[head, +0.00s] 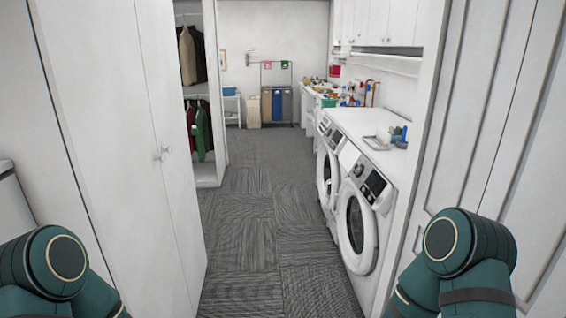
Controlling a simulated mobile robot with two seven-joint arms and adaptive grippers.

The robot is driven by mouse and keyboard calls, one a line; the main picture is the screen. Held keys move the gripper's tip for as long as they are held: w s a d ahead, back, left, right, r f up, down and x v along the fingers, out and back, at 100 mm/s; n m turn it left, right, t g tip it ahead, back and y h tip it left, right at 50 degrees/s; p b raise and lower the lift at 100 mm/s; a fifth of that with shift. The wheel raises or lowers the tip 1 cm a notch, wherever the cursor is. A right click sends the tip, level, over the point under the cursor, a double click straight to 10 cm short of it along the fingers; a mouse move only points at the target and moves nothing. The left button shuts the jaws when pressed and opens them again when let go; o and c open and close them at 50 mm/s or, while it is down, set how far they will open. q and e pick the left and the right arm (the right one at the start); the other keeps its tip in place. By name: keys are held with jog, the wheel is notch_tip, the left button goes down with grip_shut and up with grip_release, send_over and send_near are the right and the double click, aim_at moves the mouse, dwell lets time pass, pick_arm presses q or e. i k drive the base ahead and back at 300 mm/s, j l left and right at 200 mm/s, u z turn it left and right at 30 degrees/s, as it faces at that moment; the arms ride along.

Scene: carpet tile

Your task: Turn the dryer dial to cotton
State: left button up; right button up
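Two white front-loading machines stand side by side along the right wall, the near one (342,229) and the far one (323,165). I cannot tell which is the dryer. Each has a round door facing left. The near control panel (369,180) has a small silver dial (358,170) beside a dark display. The far control panel (332,133) is also visible. Dial markings and the cotton setting are too small to read. Only green links of my arms show at the lower left and lower right; both grippers are out of view.
Tall white doors (120,130) stand at left, with a panelled door (500,130) at right. The carpeted aisle (265,220) between is clear. A small tray (378,142) sits on the machines' top. Clothes (202,130) hang in an open closet; bins (277,104) stand at the back.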

aim_at(357, 169)
jog(key=i+z, duration=0.15)
jog(key=i, duration=0.55)
jog(key=i+j+z, duration=0.1)
jog(key=i, duration=0.65)
jog(key=i+j+z, duration=0.15)
jog(key=i+z, duration=0.3)
jog(key=i+j+z, duration=0.25)
jog(key=z, duration=0.2)
jog(key=i+j+z, duration=0.6)
jog(key=j+z, duration=0.3)
